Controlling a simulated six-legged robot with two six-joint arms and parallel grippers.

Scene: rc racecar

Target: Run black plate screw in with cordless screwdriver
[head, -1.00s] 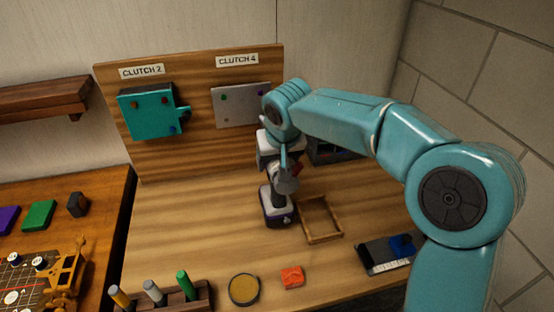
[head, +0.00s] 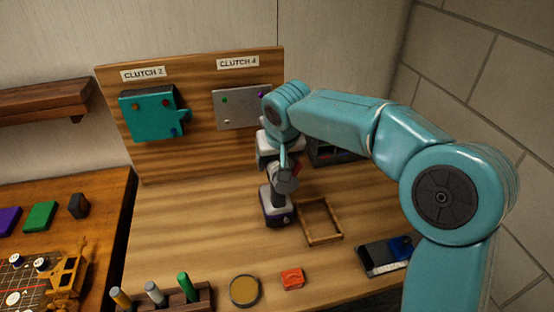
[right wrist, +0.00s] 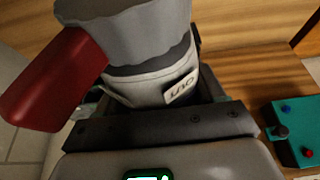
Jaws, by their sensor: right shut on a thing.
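In the right wrist view the screwdriver's grey body (right wrist: 150,80) fills the upper middle, with a "1/10" label and a red part at left. A grey plate (head: 238,112) with coloured screws is on the board under "CLUTCH 4", just left of my wrist. A teal plate (head: 150,117) is under "CLUTCH 2". I cannot make out a black plate. My left gripper is not in view.
A wooden frame tray (head: 322,238) lies just right of the screwdriver. A screw holder with coloured handles (head: 168,304), a round yellow-topped disc (head: 244,290), an orange block (head: 292,279) and a dark-and-blue box (head: 382,257) line the front. The bench's left middle is clear.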

